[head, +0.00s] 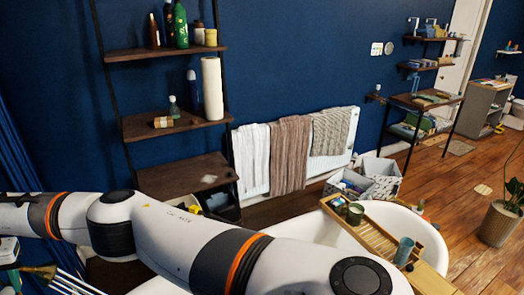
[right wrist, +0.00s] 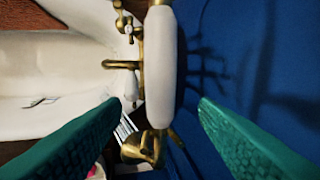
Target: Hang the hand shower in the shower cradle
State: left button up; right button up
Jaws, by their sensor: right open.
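In the right wrist view, the hand shower's white handle (right wrist: 160,70) runs up and down the picture, with brass fittings at its ends. A brass piece (right wrist: 143,148) at its lower end looks like the shower head. My right gripper (right wrist: 159,103) is open, with one teal finger on either side of the handle and clear gaps at both sides. I cannot tell whether the handle lies in the jaws or beyond them. The shower cradle cannot be made out clearly. My left gripper is not in view; an arm of mine crosses the head view's lower part.
The white tub (head: 430,239) carries a wooden bath tray (head: 372,238) with cups. Brass taps (right wrist: 122,64) stand beside the handle, with the blue wall (right wrist: 240,60) on the other side. Shelves (head: 165,52) and a towel-hung radiator (head: 258,187) line the wall.

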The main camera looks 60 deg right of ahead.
jog(key=shift+p+v, duration=0.6)
jog(key=shift+v, duration=0.25)
jog(key=b+v, duration=0.4)
jog(key=v, duration=0.8)
